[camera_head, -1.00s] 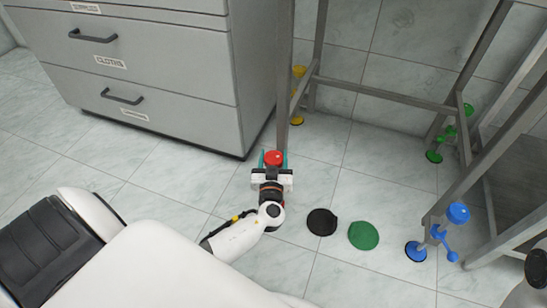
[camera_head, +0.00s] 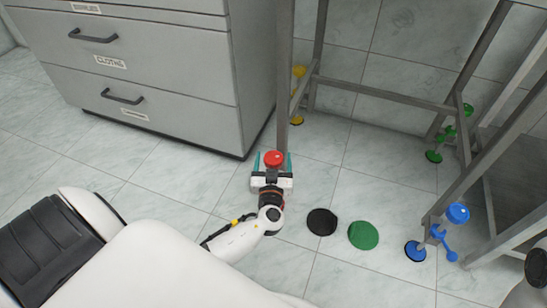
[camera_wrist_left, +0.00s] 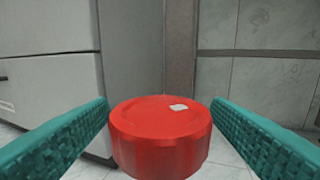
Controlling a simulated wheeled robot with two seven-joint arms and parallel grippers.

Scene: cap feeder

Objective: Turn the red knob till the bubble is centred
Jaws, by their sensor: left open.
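The red knob (camera_head: 274,158) is a round red cap at the foot of the near left table leg. It fills the lower middle of the left wrist view (camera_wrist_left: 160,135), with a small pale mark on its top. My left gripper (camera_head: 272,160) is open, its teal fingers on either side of the knob. In the left wrist view the fingers (camera_wrist_left: 160,120) show a gap to the knob on both sides. No bubble or level is visible in these frames. My right gripper is not clearly in view.
A grey drawer cabinet (camera_head: 160,70) stands close on the left. Table legs carry a blue knob (camera_head: 458,213), a green one (camera_head: 468,110) and a yellow one (camera_head: 299,71). Black (camera_head: 322,222) and green (camera_head: 363,235) discs lie on the floor.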

